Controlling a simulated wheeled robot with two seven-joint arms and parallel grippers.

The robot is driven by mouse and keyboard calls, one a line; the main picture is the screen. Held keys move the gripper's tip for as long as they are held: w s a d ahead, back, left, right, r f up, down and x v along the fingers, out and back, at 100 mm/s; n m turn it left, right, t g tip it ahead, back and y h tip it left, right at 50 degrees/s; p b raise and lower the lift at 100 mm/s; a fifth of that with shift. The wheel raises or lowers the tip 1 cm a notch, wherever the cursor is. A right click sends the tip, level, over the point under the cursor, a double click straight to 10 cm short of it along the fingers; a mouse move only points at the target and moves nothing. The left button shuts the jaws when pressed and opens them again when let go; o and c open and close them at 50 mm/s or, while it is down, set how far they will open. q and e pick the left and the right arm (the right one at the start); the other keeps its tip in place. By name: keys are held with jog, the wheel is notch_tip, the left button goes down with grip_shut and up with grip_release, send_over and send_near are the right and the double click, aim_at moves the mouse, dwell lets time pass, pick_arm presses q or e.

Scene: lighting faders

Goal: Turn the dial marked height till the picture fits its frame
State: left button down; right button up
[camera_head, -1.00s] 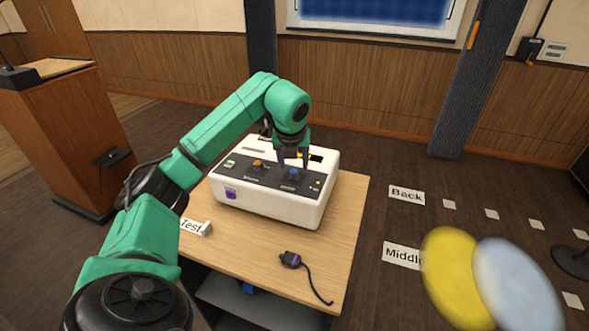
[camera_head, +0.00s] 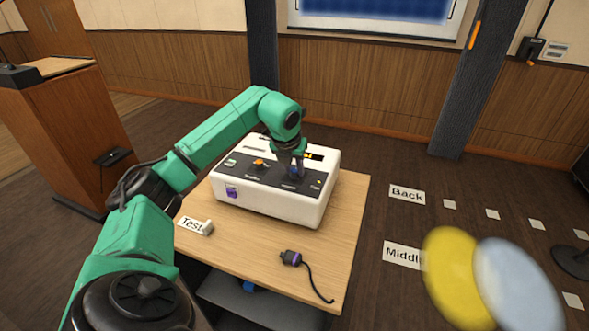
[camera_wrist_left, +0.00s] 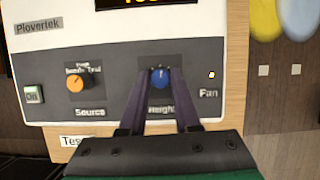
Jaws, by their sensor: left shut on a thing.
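The white control box (camera_head: 265,207) has a dark panel with an orange dial (camera_head: 260,162) and a blue dial. In the left wrist view the blue dial (camera_wrist_left: 160,73) has a label below it, partly hidden by my fingers, ending in "eight". My left gripper (camera_head: 296,170) is lowered onto the box; its dark fingers (camera_wrist_left: 159,82) are shut on the blue dial from both sides. The blue picture (camera_head: 375,10) on the wall screen is cut off by the top edge, so its full fit in the frame is hidden. My right gripper is out of view.
The box stands on a wooden table (camera_head: 340,235) with a "Test" card (camera_head: 191,225) and a small corded device (camera_head: 291,258). A lectern (camera_head: 65,140) stands at left. Yellow (camera_head: 452,275) and pale blue (camera_head: 515,285) discs blur the lower right.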

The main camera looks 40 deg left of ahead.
pick_arm(q)
jog(key=shift+m+h, duration=0.4)
jog(key=shift+m, duration=0.7)
jog(key=c, duration=0.6)
grip_release()
jog(key=v, duration=1.4)
jog(key=shift+s+r, duration=0.25)
jog(key=shift+s, duration=0.05)
